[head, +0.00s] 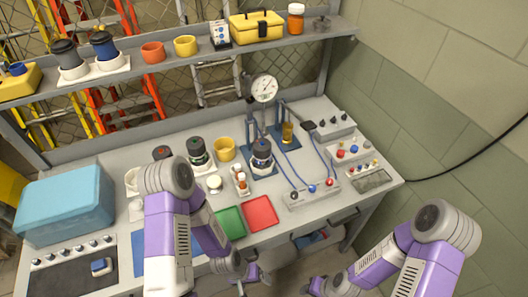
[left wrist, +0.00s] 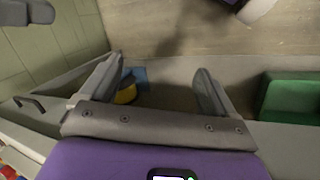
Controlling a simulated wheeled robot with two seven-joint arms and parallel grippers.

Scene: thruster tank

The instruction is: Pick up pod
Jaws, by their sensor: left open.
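Several dark-capped canisters that look like pods are in the head view.
Green (head: 230,222) and red (head: 262,213) trays lie at the bench front. A blue box (head: 65,203) stands at left, and a cabled control box (head: 312,194) at right. In the left wrist view, a yellow round thing (left wrist: 125,95) is beyond the fingers, with a green bin (left wrist: 290,97) right.

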